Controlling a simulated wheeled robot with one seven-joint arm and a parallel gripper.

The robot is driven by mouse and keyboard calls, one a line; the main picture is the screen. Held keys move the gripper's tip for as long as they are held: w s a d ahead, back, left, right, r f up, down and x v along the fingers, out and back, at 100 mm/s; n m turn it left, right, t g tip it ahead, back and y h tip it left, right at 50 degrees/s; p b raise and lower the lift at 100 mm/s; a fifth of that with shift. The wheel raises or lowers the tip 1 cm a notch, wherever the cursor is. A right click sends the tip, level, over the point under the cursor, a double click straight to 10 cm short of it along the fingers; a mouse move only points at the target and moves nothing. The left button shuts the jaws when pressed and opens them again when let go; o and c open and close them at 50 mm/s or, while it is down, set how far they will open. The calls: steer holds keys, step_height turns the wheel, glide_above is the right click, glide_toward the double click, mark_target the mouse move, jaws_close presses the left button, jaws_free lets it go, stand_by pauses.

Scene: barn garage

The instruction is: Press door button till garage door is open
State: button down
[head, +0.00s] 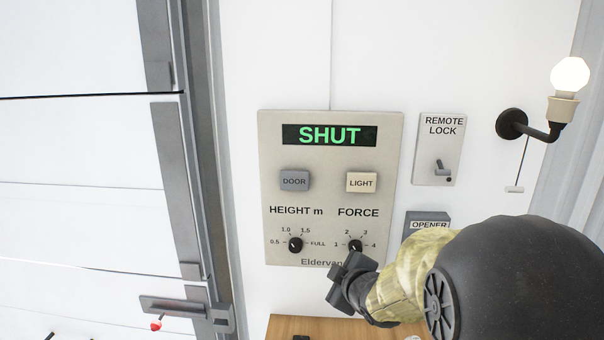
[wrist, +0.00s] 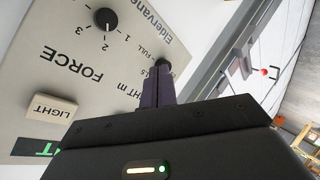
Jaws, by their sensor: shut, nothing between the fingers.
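The grey DOOR button (head: 294,181) is at the left of the beige wall panel (head: 390,140), under a display (head: 330,134) that reads SHUT in green. The white garage door (head: 80,145) fills the left of the head view, its panels closed together. My gripper (head: 346,276) is shut and empty at the panel's lower edge, just below the FORCE knob (head: 355,246) and below and right of the DOOR button. In the wrist view the shut fingers (wrist: 158,88) point toward the panel; the DOOR button is hidden there. I cannot tell whether the fingers touch anything.
A LIGHT button (head: 361,182) sits right of DOOR. The HEIGHT knob (head: 295,244) is below. A REMOTE LOCK switch (head: 440,150), an OPENER box (head: 427,222) and a lit wall lamp (head: 569,80) are to the right. A wooden surface (head: 290,326) lies below.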

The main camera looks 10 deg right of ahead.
step_height(320, 180, up, 16)
steer(key=a+n+t+y+p, duration=0.1)
steer(key=n+t+y+p, duration=0.2)
steer(key=n+y, duration=0.4)
steer(key=n, duration=0.5)
steer(key=shift+w+a+f+n+y+p, duration=0.2)
steer(key=shift+f+n+y+p, duration=0.1)
steer(key=shift+y+p, duration=0.1)
steer(key=shift+w+r, duration=0.1)
steer(key=p, duration=0.5)
glide_toward(290, 181)
steer(key=w+a, duration=0.2)
steer(key=a, duration=0.2)
steer(key=shift+w+d+p, duration=0.3)
steer(key=shift+w+p, duration=0.25)
steer(key=shift+p, duration=0.05)
steer(key=shift+w+d+p, duration=0.25)
steer(key=shift+w+p, duration=0.3)
steer(key=shift+w+d, duration=0.1)
steer(key=shift+w, duration=0.35)
